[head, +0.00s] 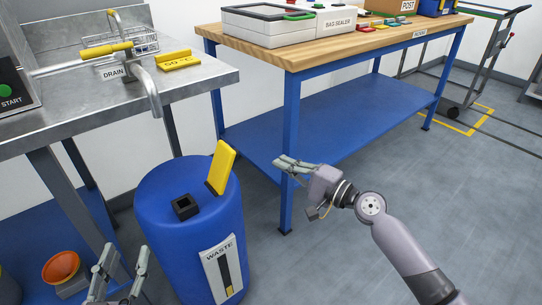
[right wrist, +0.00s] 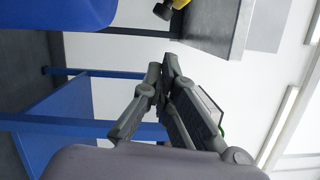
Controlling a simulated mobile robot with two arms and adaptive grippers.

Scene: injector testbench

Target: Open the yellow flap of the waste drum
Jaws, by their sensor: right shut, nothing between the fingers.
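The blue waste drum (head: 160,225) stands on the floor in front of the steel bench, its WASTE label facing forward. The yellow flap (head: 224,166) stands up steeply on its lid, raised clear of the square black port (head: 185,207). My right gripper (head: 277,164) is shut and empty, to the right of the flap and apart from it. Its closed fingers also show in the right wrist view (right wrist: 167,62). My left gripper (head: 124,270) is at the bottom left, in front of the drum, fingers apart and empty; its lower part is cut off.
The steel bench (head: 205,78) with the yellow-handled drain valve is behind the drum at left. A blue-legged wooden workbench (head: 340,48) with a blue lower shelf (head: 340,115) stands behind my right gripper. An orange bowl (head: 61,267) is at lower left.

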